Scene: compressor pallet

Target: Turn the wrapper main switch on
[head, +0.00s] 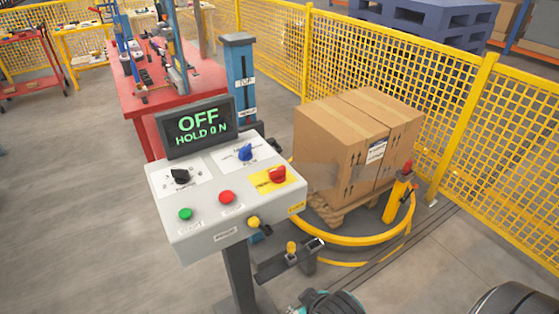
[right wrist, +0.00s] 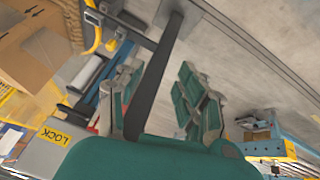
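The wrapper control box (head: 225,208) stands on a dark post, and its display (head: 196,127) reads "OFF HOLD ON". A red rotary switch (head: 277,174) sits on a yellow plate at the box's right side; it looks like the main switch. Its label is too small to read. My right gripper (right wrist: 158,75) is open and empty in the right wrist view, with the dark post showing between its teal fingers. Part of its teal body shows at the head view's bottom edge, below and in front of the box. My left gripper is not in view.
The box also has a black knob (head: 180,176), a blue knob (head: 245,152), a green button (head: 185,214) and a red button (head: 227,197). Behind it, cartons (head: 335,150) stand on a pallet inside a yellow ring (head: 345,239). A yellow fence (head: 390,75) and red table (head: 130,90) stand beyond.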

